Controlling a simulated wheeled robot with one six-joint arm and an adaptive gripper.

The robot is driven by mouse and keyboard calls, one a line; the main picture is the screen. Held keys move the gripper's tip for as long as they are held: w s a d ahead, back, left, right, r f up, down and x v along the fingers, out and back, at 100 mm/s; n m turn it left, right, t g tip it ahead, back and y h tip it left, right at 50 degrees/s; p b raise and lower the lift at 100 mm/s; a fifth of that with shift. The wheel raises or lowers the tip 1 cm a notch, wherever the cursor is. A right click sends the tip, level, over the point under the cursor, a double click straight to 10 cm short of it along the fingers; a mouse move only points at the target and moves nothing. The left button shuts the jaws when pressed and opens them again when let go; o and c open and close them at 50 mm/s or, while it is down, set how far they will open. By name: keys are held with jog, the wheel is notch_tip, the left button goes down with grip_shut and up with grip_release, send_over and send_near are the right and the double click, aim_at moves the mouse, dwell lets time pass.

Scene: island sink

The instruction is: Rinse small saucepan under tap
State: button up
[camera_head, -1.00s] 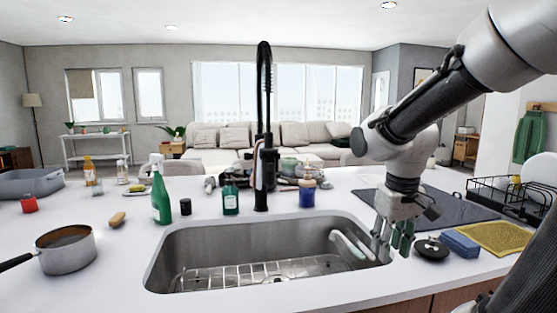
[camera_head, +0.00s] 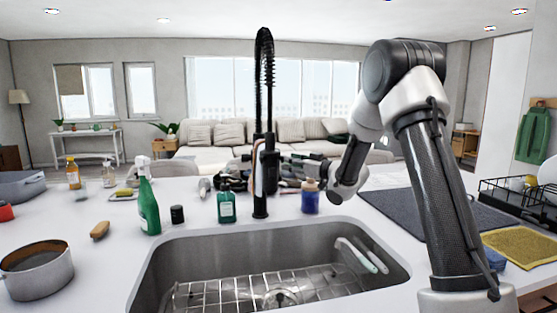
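The small saucepan (camera_head: 40,284) is a steel pot with a brownish inside, on the counter left of the sink. It is cut by the picture's left edge and its handle is out of view. The black tap (camera_head: 261,200) with a coiled spring neck stands upright behind the steel sink (camera_head: 215,245). No water shows. My arm arches over the right side, and my wrist hangs behind the sink, right of the tap. My gripper (camera_head: 290,170) seems to point left toward the tap, among dark clutter. Its fingers cannot be made out, nor whether they touch anything.
A green spray bottle (camera_head: 149,205), brown sponge or brush (camera_head: 100,230), black cup (camera_head: 177,214), green soap bottle (camera_head: 226,206) and blue bottle (camera_head: 310,198) stand around the sink. A wire rack (camera_head: 225,293) lies in it. A dark mat and dish rack (camera_head: 510,195) are right.

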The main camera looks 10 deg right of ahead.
jog(key=x, duration=0.7)
jog(key=shift+w+a, duration=0.15)
jog(key=shift+w, duration=0.15)
grip_shut()
